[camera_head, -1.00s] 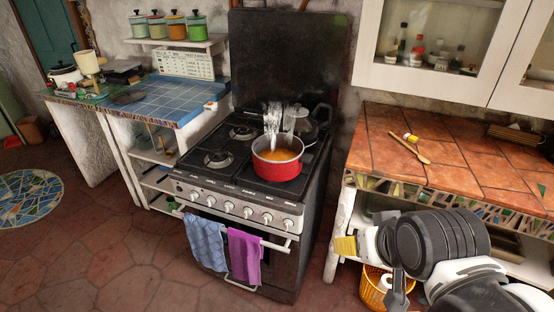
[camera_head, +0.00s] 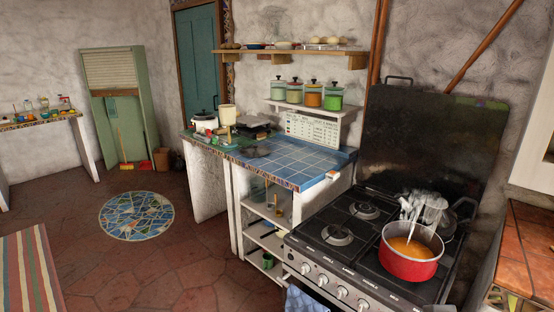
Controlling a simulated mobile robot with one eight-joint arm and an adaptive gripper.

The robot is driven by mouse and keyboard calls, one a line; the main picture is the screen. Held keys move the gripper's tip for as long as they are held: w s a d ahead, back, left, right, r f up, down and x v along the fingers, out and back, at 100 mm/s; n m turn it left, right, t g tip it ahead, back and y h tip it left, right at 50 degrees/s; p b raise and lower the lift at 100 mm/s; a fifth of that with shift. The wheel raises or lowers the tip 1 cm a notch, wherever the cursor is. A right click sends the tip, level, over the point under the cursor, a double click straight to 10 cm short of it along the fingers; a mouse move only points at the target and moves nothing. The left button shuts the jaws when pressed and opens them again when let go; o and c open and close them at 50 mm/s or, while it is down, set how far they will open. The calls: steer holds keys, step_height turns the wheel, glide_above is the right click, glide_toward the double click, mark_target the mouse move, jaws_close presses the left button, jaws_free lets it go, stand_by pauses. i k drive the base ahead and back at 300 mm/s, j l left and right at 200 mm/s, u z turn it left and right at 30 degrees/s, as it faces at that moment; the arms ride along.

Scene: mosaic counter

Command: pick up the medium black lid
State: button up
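On the stove, a red pot (camera_head: 408,266) of orange liquid stands in front of a grey lidded vessel (camera_head: 436,208), partly hidden by steam. My gripper is not in view.
The black stove (camera_head: 345,228) adjoins the blue counter's right side. Canisters (camera_head: 312,96) sit on a shelf above the counter. A round mosaic (camera_head: 137,215) and open tiled floor (camera_head: 150,270) lie to the left. A striped rug (camera_head: 30,270) is at lower left.

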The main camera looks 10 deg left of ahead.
mark_target(254, 151)
steer(key=i+j+u, duration=1)
steer(key=i+u, duration=0.55)
steer(key=i+l+z, duration=0.2)
steer(key=i+z, duration=1)
steer(key=i+j+z, duration=0.4)
steer(key=i, duration=0.15)
steer(key=i+l, duration=0.2)
steer(key=i, duration=0.15)
steer(key=i+l, duration=0.2)
steer(key=i, duration=0.1)
